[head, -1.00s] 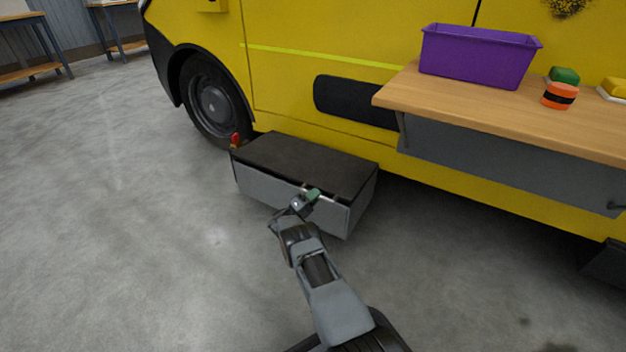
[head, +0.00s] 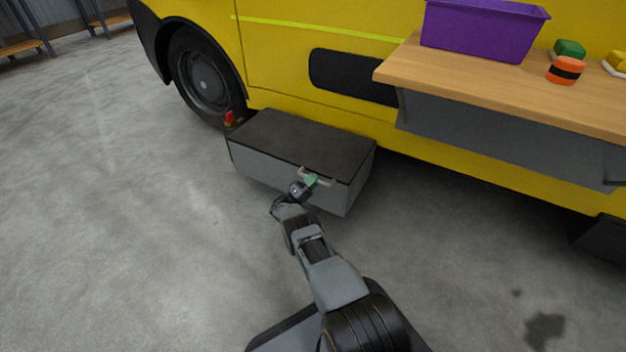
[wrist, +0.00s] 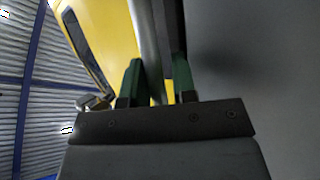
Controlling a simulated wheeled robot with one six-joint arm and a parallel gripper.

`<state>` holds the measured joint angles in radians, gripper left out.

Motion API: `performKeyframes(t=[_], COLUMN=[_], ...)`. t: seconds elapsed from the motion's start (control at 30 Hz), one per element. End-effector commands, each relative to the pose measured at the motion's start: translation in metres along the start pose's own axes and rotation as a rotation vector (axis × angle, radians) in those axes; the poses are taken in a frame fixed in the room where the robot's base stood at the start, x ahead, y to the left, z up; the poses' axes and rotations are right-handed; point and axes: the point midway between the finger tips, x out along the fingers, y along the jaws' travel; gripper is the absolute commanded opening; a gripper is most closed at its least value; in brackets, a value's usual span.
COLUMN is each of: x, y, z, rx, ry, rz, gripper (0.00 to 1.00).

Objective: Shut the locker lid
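The locker is a grey box (head: 262,165) on the floor beside the yellow vehicle. Its dark lid (head: 300,138) lies level on the box, with no clear gap along the front edge. A pale bar handle (head: 329,183) sits at the lid's front edge. My gripper (head: 311,181) is at this handle, its green fingers partly covering it. In the wrist view, the two green fingers of my gripper (wrist: 158,78) stand apart. The handle bar (wrist: 147,38) runs between them, closer to the left finger, with a gap visible towards the right one.
A wooden shelf (head: 480,95) juts from the vehicle at right, above the locker's height, carrying a purple bin (head: 480,32) and small coloured items. A small red object (head: 229,117) is at the locker's back left corner. The floor at left and front is clear.

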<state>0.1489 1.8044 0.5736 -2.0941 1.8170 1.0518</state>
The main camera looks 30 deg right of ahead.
Motion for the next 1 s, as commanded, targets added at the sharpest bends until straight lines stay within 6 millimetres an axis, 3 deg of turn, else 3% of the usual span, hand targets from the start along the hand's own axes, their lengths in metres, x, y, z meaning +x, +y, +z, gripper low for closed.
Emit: performKeyframes(t=[0.27,0.5,0.7,1.0], x=[-0.009,-0.048,-0.069,-0.075], y=[-0.005,-0.003,-0.002,0.0], z=[0.004,0.001,0.001,0.001], rx=[-0.012,-0.005,-0.002,-0.001], ry=[0.0,0.009,0.004,-0.001], rz=[-0.01,-0.009,-0.004,0.0], gripper=[0.27,0.27,0.27,0.27])
